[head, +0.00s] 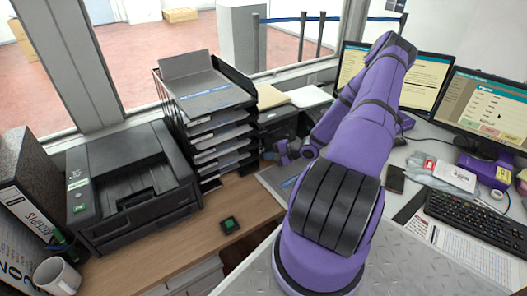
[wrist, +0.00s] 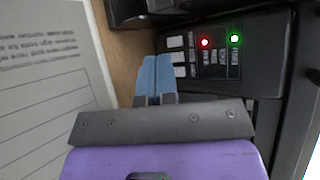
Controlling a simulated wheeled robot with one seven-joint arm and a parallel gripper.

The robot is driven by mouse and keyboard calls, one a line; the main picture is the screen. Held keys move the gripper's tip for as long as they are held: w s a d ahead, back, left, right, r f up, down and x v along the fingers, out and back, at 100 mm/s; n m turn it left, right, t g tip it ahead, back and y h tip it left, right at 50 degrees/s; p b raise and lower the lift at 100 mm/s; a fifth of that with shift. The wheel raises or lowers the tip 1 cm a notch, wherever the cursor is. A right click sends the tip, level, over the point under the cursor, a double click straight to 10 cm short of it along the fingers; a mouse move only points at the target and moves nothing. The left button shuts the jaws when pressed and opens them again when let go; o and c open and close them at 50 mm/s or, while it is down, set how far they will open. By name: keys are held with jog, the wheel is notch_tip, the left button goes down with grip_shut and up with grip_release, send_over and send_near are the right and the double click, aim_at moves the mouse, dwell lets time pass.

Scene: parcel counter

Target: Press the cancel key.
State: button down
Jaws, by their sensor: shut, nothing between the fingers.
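A dark control panel (wrist: 265,72) shows in the wrist view with a column of three pale keys (wrist: 177,57). Small labels beside the keys are too blurred to read, so I cannot tell which one is the cancel key. A red light and a green light glow on the panel. My gripper (wrist: 154,62) is shut and empty, its blue fingertips just left of the keys. I cannot tell whether they touch the panel. In the head view my gripper (head: 278,152) is small, right of the stacked trays, and my arm hides much of the area behind it.
A stack of black letter trays (head: 215,125) stands left of my gripper. A printer (head: 130,185) is further left. Monitors (head: 490,105) and a keyboard (head: 470,220) are on the right. A printed sheet (wrist: 45,90) lies left of the fingers in the wrist view.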

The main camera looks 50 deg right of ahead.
jog(key=shift+w+d, duration=0.15)
jog(key=shift+w, duration=0.2)
jog(key=shift+w, duration=0.2)
dwell(0.4)
jog(key=shift+s, duration=0.65)
jog(key=shift+s+a, duration=0.3)
jog(key=shift+s, duration=0.65)
jog(key=shift+s+a, duration=0.25)
jog(key=shift+s, duration=0.75)
jog(key=shift+s+a, duration=0.3)
jog(key=shift+s, duration=0.65)
